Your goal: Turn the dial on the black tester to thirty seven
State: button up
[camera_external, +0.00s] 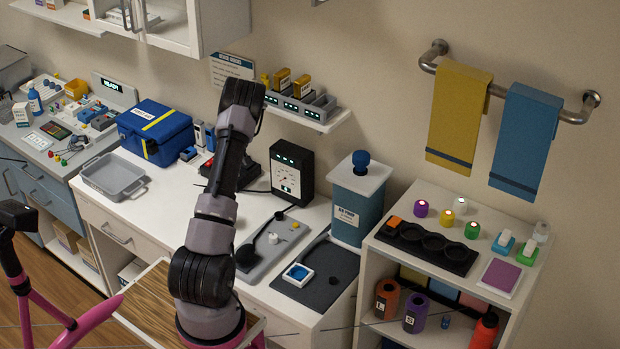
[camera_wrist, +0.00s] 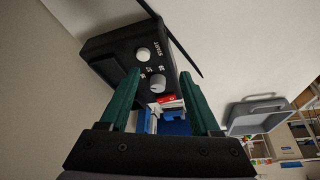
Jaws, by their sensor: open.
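The black tester (camera_wrist: 104,48) fills the upper middle of the wrist view. It has a white button marked START (camera_wrist: 143,54) and a grey-white dial (camera_wrist: 157,84) with small numerals beside it, too small to read surely. The dial's setting cannot be told. My gripper (camera_wrist: 161,74) is open, its two green fingers apart. In the picture the dial lies between the fingertips; contact is not visible. In the external view a low black device (camera_external: 250,170), apparently the tester, is partly hidden behind my arm, and my fingers are hidden there.
A black box with a gauge (camera_external: 286,180) stands right of the tester. A blue case (camera_external: 170,145) and a grey tray (camera_external: 112,189) lie to the left. A grey board with a black spoon-like tool (camera_external: 246,254) lies in front. A wall shelf (camera_external: 318,121) is above.

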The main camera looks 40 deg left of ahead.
jog(key=a, duration=0.1)
jog(key=w+a, duration=0.1)
jog(key=a, duration=0.1)
jog(key=w+a, duration=0.1)
jog(key=a, duration=0.1)
jog(key=shift+x, duration=1.4)
jog(key=shift+d, duration=0.2)
grip_shut()
